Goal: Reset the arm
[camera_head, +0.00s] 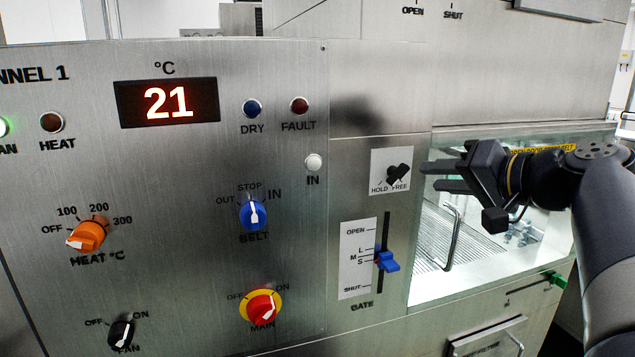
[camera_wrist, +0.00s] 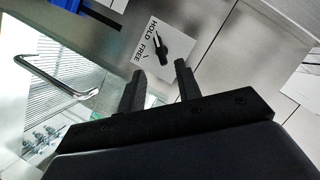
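My gripper (camera_head: 432,177) is at the right of the head view, at the end of my dark arm. Its two fingers point left toward the panel and are spread apart with nothing between them. They also show in the wrist view (camera_wrist: 159,85). The black HOLD/FREE knob (camera_head: 398,174) sits on a white label just left of the fingertips. In the wrist view the knob (camera_wrist: 160,47) is ahead of the fingers, with a gap between.
The blue gate slider (camera_head: 387,262) stands between M and S. A metal door handle (camera_head: 450,236) rises before the lit chamber, below my gripper. The panel has a red MAIN knob (camera_head: 262,307), a blue BELT knob (camera_head: 254,213) and a display (camera_head: 167,102) reading 21.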

